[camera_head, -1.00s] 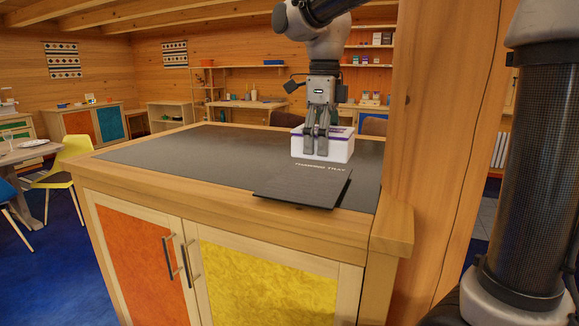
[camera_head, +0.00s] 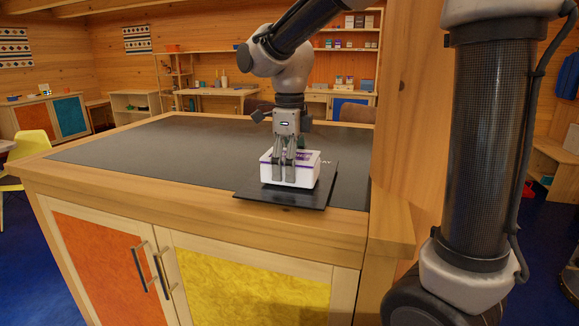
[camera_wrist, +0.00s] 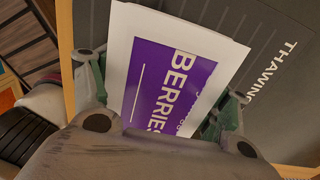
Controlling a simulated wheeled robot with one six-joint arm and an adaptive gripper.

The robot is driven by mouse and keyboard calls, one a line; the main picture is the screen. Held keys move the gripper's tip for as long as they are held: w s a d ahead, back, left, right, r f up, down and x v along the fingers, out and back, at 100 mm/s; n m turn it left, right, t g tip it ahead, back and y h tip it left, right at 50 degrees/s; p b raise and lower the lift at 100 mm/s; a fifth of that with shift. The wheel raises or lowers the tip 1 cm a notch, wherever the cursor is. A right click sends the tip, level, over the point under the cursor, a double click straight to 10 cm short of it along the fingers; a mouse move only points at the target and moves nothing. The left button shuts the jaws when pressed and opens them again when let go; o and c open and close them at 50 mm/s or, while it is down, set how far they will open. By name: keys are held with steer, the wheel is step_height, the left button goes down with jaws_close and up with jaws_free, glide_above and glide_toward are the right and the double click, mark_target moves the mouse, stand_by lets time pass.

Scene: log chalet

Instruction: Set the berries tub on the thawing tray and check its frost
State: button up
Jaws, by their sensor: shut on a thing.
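The berries tub (camera_head: 309,172) is a white box with a purple label. It sits on or just over the dark, flat thawing tray (camera_head: 318,196); I cannot tell if its base touches. The tray lies at the front right of the counter. My gripper (camera_head: 284,180) points down and is shut on the tub. In the wrist view the tub's lid (camera_wrist: 190,60) reads "BERRIES", with the fingers (camera_wrist: 165,100) at its two sides. Part of the lettering is hidden by my gripper. The tray (camera_wrist: 265,50) shows beneath, with "THAWING" printed on it. No frost can be made out.
The counter's dark top (camera_head: 150,150) is clear to the left of the tray. A wooden post (camera_head: 400,150) stands close on the right. The counter's front has orange (camera_head: 100,262) and yellow (camera_head: 240,290) doors with bar handles.

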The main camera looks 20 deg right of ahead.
steer(key=shift+f, duration=0.15)
steer(key=o, duration=1.3)
step_height(320, 180, up, 12)
steer(key=shift+r, duration=0.1)
